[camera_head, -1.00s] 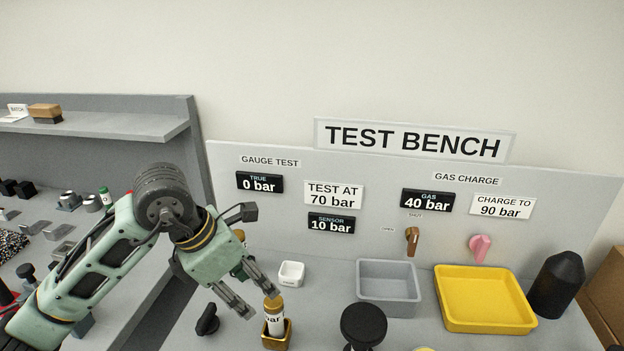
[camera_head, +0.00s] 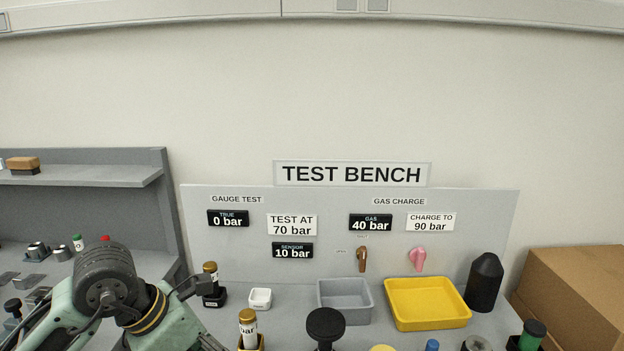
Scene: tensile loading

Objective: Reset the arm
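My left arm reaches in from the lower left. Its green gripper (camera_head: 205,342) is at the bottom edge, left of a gold-capped white cylinder (camera_head: 248,328) standing in a gold holder (camera_head: 260,344). The fingers are mostly cut off by the frame, so whether they are open or shut cannot be told. A gap shows between the visible part of the gripper and the cylinder. My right arm and gripper are not in view.
The test bench panel (camera_head: 455,225) stands behind. On the bench are a white cup (camera_head: 260,299), a grey tray (camera_head: 345,313), a yellow tray (camera_head: 428,323), a black knob (camera_head: 325,324) and a black cylinder (camera_head: 484,283). A cardboard box (camera_head: 575,300) is at the right.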

